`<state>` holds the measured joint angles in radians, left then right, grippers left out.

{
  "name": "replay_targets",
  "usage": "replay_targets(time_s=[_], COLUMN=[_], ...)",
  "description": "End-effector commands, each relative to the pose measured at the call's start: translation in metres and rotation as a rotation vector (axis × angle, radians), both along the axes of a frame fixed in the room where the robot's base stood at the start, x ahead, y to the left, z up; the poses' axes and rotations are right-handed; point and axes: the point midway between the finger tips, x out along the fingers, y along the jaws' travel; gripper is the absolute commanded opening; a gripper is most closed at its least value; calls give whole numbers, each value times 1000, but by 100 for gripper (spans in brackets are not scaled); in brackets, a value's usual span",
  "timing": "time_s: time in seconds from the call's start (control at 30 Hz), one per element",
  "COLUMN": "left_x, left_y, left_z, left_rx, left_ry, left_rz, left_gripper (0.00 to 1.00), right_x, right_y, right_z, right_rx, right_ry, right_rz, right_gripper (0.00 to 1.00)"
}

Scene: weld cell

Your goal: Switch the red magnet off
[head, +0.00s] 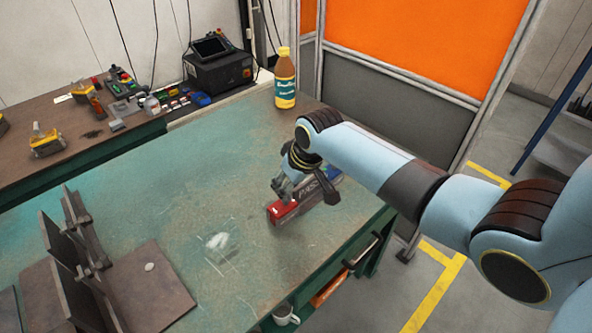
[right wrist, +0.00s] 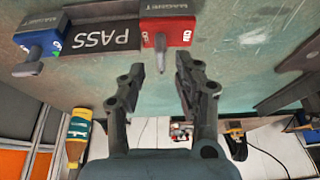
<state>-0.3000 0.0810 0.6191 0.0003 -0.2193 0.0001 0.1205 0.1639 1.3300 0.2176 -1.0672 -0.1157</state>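The red magnet (head: 284,212) sits on the green table at the near end of a dark plate marked PASS (head: 318,191). In the right wrist view the red magnet (right wrist: 178,32) has white lettering and a grey lever (right wrist: 160,55) sticking out towards the camera. I cannot tell which setting the lever marks. My right gripper (head: 281,189) is just above the red magnet; in its wrist view (right wrist: 160,72) its fingers are open, with the lever's end between their tips, apparently untouched. The blue magnet (right wrist: 40,42) with its own lever is at the plate's other end. My left gripper is out of view.
A bottle (head: 285,80) stands at the table's back edge. A dark metal bracket (head: 75,255) with upright plates is at the left front. The table middle is mostly clear.

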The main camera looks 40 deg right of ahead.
Motion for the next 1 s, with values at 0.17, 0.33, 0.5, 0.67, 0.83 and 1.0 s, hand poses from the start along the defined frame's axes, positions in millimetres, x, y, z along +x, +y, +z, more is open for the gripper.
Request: replay_targets(time_s=[0.17, 0.33, 0.5, 0.67, 0.83, 1.0], left_x=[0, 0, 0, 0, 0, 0], left_y=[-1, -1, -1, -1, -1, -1], left_z=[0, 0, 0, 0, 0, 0], left_rx=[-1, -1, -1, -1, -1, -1], left_ry=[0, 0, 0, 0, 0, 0], left_rz=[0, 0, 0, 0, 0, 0], left_gripper=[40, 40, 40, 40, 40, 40], right_x=[-14, -27, -35, -37, -37, -37], right_y=[-2, -3, -4, -4, -4, -4], right_z=[36, 67, 86, 91, 91, 91], right_rx=[-2, -3, -1, 0, 0, 0], right_ry=[-3, -3, -2, 0, 0, -1], right_rz=[1, 2, 1, 1, 1, 1], right_gripper=[33, 33, 33, 33, 33, 33])
